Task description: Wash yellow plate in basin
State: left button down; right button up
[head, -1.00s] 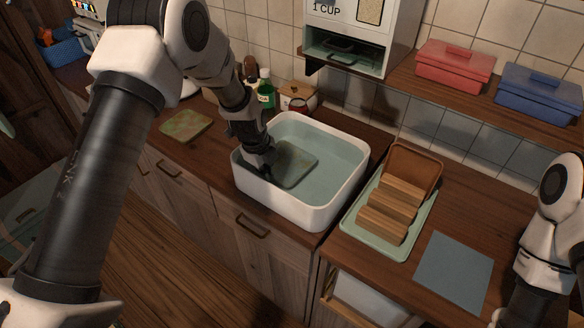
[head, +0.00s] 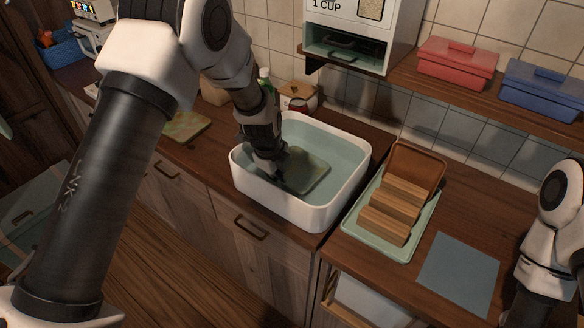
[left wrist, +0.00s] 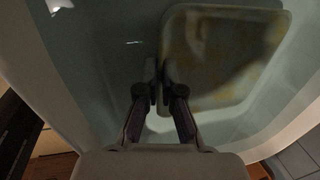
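The white basin (head: 305,213) stands on the counter and holds pale green water. A square plate (head: 309,174) lies tilted in the water, looking grey-green there; in the left wrist view the plate (left wrist: 222,62) shows yellow-brown smears. It seems to be the yellow plate. My left gripper (head: 281,178) reaches down into the basin at the plate's left edge. In the left wrist view its fingers (left wrist: 163,92) are close together, with the plate's edge between them. My right arm shows at the right; its gripper is out of view.
Another stained square plate (head: 187,127) lies on the counter left of the basin. A green rack (head: 362,237) with wooden slats holds a brown plate (head: 414,168). A blue-grey cloth (head: 459,272) lies nearer. Bottles and a jar (head: 298,96) stand behind the basin.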

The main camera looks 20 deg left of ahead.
pick_arm(q)
jog(key=shift+w+a, duration=0.3)
jog(key=shift+a, duration=0.6)
notch_tip(320, 180, up, 12)
jog(key=p, duration=0.7)
jog(key=shift+f+p, duration=0.2)
jog(key=shift+p, duration=0.1)
notch_tip(320, 180, up, 4)
jog(key=p, duration=0.2)
jog(key=shift+s+p, duration=0.1)
jog(key=shift+p, duration=0.25)
